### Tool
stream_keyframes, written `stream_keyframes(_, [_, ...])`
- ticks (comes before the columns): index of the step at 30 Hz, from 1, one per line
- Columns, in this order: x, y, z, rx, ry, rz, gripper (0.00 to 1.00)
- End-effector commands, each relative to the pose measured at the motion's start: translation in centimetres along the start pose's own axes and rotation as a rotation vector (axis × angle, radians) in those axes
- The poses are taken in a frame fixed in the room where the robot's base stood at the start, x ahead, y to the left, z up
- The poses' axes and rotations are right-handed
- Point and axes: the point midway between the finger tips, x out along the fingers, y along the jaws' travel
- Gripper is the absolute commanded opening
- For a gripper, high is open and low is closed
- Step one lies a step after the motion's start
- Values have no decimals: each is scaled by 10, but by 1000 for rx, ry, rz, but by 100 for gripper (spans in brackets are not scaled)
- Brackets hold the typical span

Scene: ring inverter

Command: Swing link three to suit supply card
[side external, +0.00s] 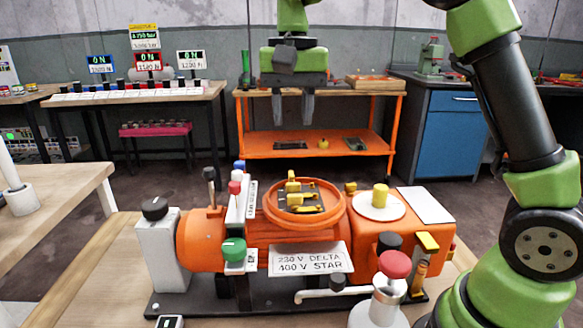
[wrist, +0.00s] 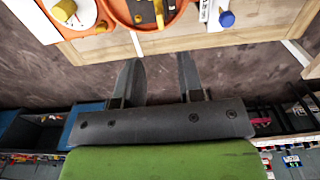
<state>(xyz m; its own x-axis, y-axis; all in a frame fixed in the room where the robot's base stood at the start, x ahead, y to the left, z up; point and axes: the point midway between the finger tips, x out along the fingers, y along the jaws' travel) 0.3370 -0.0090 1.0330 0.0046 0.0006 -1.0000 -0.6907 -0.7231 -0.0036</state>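An orange machine (side external: 205,240) carries a plate reading "230 V DELTA / 400 V STAR" (side external: 310,258). Its round orange ring (side external: 338,212) encloses several yellow links (side external: 292,186) on a dark face; I cannot tell which is link three. The ring's edge (wrist: 176,17) and a yellow link (wrist: 158,12) show at the top of the wrist view. A yellow card with a green panel (side external: 145,37) hangs at the back left; its small text is hard to read. My gripper (side external: 293,120) is open and empty, high above and behind the ring; its fingers (wrist: 158,62) point down, apart.
An orange bench (side external: 255,147) stands behind. The air between gripper and ring looks clear.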

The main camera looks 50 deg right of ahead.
Motion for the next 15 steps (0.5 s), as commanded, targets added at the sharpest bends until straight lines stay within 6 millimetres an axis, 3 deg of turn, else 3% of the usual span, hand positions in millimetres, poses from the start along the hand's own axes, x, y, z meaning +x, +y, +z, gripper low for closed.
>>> stream_keyframes(8, [26,0,-1,6,-7,7,35])
stream_keyframes(15, [69,0,-1,5,-7,6,35])
